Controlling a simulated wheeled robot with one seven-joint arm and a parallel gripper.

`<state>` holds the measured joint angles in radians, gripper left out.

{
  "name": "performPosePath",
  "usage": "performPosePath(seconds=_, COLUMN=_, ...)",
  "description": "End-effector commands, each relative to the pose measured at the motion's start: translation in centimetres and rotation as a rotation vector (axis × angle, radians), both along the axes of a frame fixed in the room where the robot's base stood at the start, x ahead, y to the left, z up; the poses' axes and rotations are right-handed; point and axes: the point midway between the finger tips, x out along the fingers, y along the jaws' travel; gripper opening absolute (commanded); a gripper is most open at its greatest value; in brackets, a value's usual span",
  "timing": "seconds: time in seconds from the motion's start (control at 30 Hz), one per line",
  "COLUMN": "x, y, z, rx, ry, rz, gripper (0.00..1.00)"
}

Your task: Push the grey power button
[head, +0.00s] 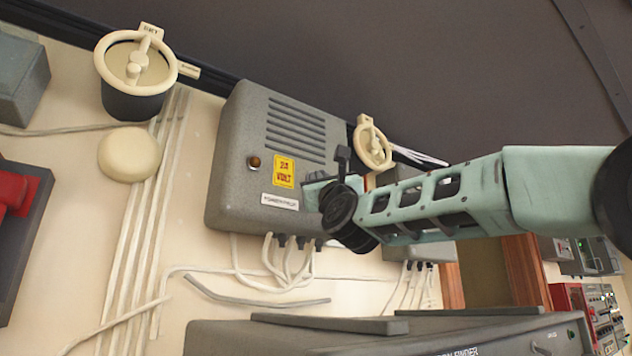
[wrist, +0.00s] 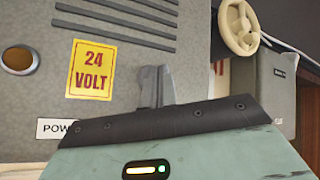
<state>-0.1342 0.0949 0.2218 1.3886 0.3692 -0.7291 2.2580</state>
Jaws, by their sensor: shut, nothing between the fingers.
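I cannot make out a grey power button in either view; my gripper and wrist cover part of the grey box's right side. The grey box (head: 232,140) on the wall has a yellow "24 VOLT" label (head: 284,171), which also shows in the wrist view (wrist: 90,69). A white label starting "POW" (wrist: 56,128) sits below it, partly covered by my gripper in the wrist view. My gripper's grey fingers (wrist: 155,84) are shut and empty, in front of the box to the right of the yellow label. I cannot tell whether they touch it.
A brown round lamp (head: 254,162) is on the box, left of the yellow label. Cables (head: 287,262) leave the box's underside. A cream handwheel (head: 372,144) and a smaller grey box (wrist: 277,90) are to the right. A grey console (head: 400,340) stands below.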

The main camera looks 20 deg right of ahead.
Motion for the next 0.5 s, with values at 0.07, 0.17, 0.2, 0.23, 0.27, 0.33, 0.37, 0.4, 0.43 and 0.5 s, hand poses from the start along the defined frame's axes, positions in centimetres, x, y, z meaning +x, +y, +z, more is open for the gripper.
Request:
performPosePath(seconds=0.07, x=-0.24, y=-0.08, z=-0.21, rx=0.0, ry=-0.001, rz=0.0, gripper=0.0)
performPosePath(seconds=0.17, x=-0.33, y=-0.1, z=-0.07, rx=0.0, ry=0.0, rz=0.0, gripper=0.0)
performPosePath(seconds=0.2, x=-0.33, y=-0.1, z=-0.03, rx=0.0, ry=0.0, rz=0.0, gripper=0.0)
performPosePath(seconds=0.23, x=-0.32, y=-0.09, z=-0.01, rx=0.0, ry=0.0, rz=0.0, gripper=0.0)
performPosePath(seconds=0.27, x=-0.32, y=-0.09, z=-0.01, rx=0.0, ry=0.0, rz=0.0, gripper=0.0)
performPosePath(seconds=0.33, x=-0.32, y=-0.09, z=0.01, rx=0.0, ry=0.0, rz=0.0, gripper=0.0)
performPosePath(seconds=0.37, x=-0.34, y=-0.1, z=0.0, rx=0.0, ry=0.0, rz=0.0, gripper=0.0)
performPosePath(seconds=0.4, x=-0.41, y=-0.13, z=-0.04, rx=0.0, ry=-0.001, rz=0.0, gripper=0.0)
performPosePath(seconds=0.43, x=-0.53, y=-0.17, z=-0.11, rx=0.0, ry=-0.001, rz=0.0, gripper=0.0)
performPosePath(seconds=0.5, x=-1.01, y=-0.33, z=-0.25, rx=0.002, ry=-0.003, rz=0.0, gripper=0.0)
